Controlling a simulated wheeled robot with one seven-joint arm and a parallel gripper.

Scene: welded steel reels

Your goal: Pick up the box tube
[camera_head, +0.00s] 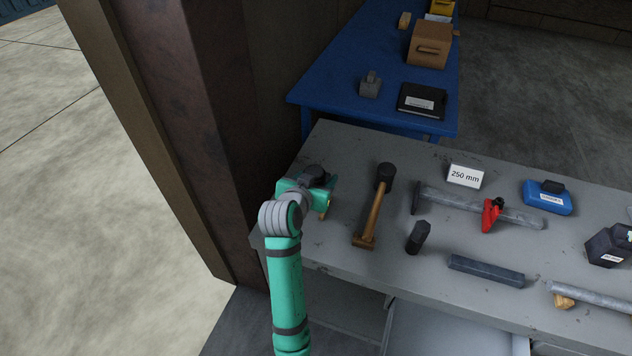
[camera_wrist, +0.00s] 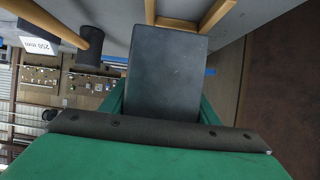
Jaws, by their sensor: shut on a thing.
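My gripper (camera_head: 320,183) is at the left end of the grey bench, low near its surface. It is shut on a dark grey, flat-sided block (camera_wrist: 168,70), which fills the space between the green fingers in the wrist view. No hollow end shows, so I cannot tell if it is the box tube. In the head view it is mostly hidden by my gripper. Light wooden strips (camera_wrist: 178,22) show just beyond the block. A long dark square-edged bar (camera_head: 486,270) lies apart from my gripper near the bench's front edge.
A mallet (camera_head: 375,207) lies just right of my gripper. Further right on the grey bench (camera_head: 340,150) are a dark upright piece (camera_head: 418,237), a pipe with a red clamp (camera_head: 490,213), a "250 mm" sign (camera_head: 465,175) and a blue case (camera_head: 547,197). A dark steel column (camera_head: 200,130) stands close on the left.

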